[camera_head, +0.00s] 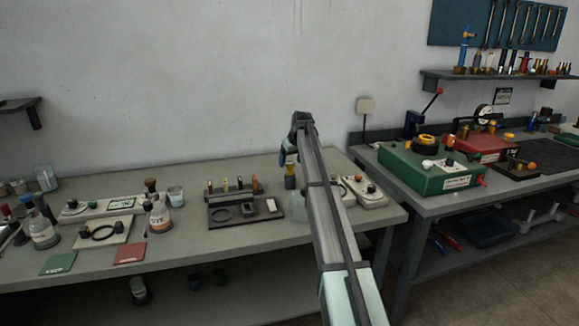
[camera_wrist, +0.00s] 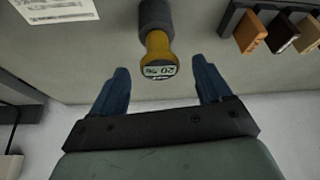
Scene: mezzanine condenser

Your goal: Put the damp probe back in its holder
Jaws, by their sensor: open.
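The damp probe seems to be the upright yellow-and-dark-grey tool (camera_head: 290,178) with a small display reading about 20%. It also shows in the wrist view (camera_wrist: 158,48), its yellow display end facing me. My gripper (camera_head: 288,157) is open above it. In the wrist view my blue fingertips (camera_wrist: 160,68) stand on either side of the display end, with a gap to each. A dark rack (camera_head: 236,202) with several small upright blocks stands to the left. I cannot tell which thing is the probe's holder. My arm hides part of the bench beside the probe.
Flasks (camera_head: 158,217), a beaker (camera_head: 176,195) and a red card (camera_head: 129,254) stand or lie further left on the grey bench. A pale box with knobs (camera_head: 369,192) sits right of my arm. A second bench carries a green machine (camera_head: 428,176).

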